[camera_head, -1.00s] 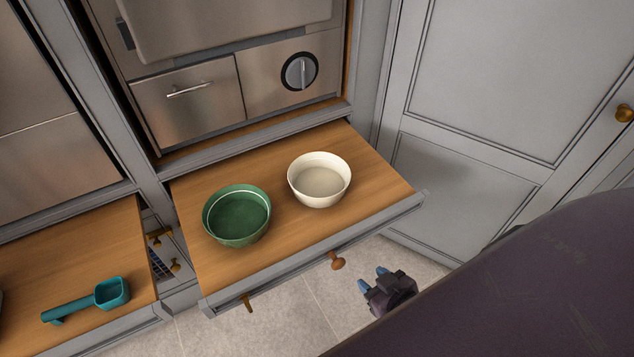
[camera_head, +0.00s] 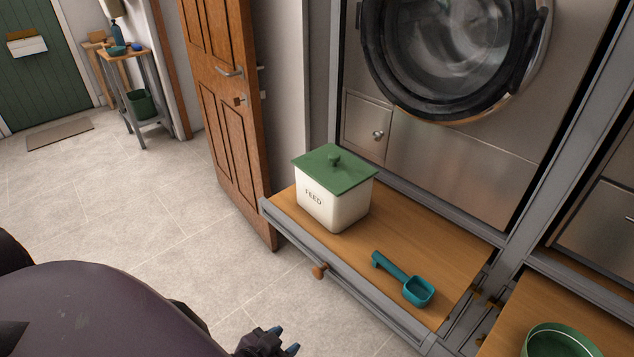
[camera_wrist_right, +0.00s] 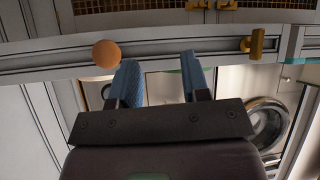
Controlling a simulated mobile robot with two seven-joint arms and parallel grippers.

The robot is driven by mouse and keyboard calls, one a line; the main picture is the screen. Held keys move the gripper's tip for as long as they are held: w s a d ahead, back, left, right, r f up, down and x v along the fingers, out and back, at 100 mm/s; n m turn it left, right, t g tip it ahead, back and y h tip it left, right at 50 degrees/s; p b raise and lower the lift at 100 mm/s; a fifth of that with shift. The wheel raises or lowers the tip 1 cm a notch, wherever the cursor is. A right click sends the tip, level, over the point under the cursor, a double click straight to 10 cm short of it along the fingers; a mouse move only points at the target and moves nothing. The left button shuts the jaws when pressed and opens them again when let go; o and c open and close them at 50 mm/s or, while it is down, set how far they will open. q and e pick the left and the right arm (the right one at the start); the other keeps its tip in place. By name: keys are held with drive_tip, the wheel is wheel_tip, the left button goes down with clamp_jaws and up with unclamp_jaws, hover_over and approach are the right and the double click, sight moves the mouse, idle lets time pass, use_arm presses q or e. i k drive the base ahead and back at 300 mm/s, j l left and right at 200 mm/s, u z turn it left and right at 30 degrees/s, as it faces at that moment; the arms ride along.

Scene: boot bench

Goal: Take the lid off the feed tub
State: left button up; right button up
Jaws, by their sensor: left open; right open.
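The feed tub (camera_head: 325,205) is a cream box marked FEED on the left part of a pulled-out wooden shelf. My left gripper (camera_head: 285,341) shows small at the bottom edge of the head view, open, over the floor in front of the shelf and well apart from the tub. My right gripper (camera_wrist_right: 159,62) is open in the right wrist view with nothing between its fingers. The tub is not in the right wrist view.
A teal scoop (camera_head: 407,281) lies right of the tub on the shelf (camera_head: 447,254). A wooden door (camera_head: 226,100) stands open at left. A round knob (camera_wrist_right: 106,53) is near my right gripper.

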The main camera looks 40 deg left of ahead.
sight(337, 169)
drive_tip(key=j+u, duration=0.7)
